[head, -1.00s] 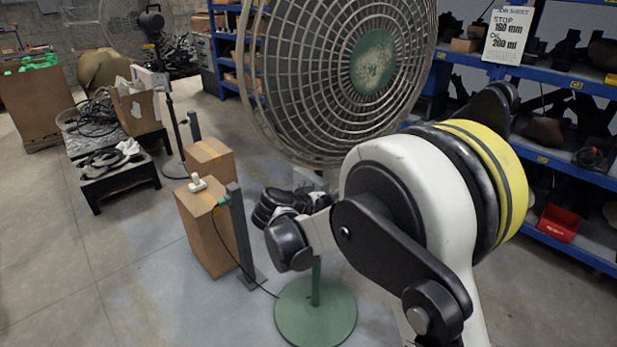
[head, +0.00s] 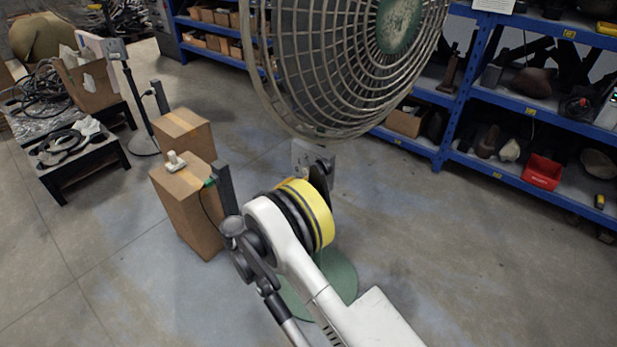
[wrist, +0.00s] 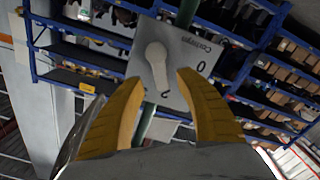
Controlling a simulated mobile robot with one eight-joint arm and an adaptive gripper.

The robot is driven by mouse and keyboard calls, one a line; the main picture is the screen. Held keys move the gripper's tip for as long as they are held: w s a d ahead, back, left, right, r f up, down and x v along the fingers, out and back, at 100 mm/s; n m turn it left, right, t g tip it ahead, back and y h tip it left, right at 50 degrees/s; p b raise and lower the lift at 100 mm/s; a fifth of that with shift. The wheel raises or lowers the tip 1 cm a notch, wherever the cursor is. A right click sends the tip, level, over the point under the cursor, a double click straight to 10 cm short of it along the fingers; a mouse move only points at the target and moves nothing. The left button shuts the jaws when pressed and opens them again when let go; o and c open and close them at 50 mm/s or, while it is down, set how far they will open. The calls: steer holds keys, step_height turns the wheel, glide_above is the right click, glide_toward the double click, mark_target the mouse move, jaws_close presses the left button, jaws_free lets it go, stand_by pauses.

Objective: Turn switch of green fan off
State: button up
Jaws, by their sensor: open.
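The green fan has a big grey wire cage with a green hub (head: 399,24) and a round green base (head: 338,285). Its grey switch box (head: 302,157) sits on the pole below the cage, partly behind my arm. In the wrist view the switch plate (wrist: 180,45) carries a grey knob (wrist: 155,66) and printed marks. A 0 is right of the knob; the knob's narrow end points down toward another small mark. My gripper (wrist: 159,82) is open, its yellow fingers on either side of the knob's lower part. I cannot tell whether they touch it.
Cardboard boxes (head: 187,205) and a dark post (head: 226,188) stand left of the fan. A black low table (head: 90,165) with cables is farther left. Blue shelving (head: 450,125) with a red bin (head: 541,172) stands behind at right. The floor at right is clear.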

mark_target(309, 174)
steer(key=b+x, duration=0.1)
steer(key=x, duration=0.4)
steer(key=shift+c, duration=0.5)
jaws_close()
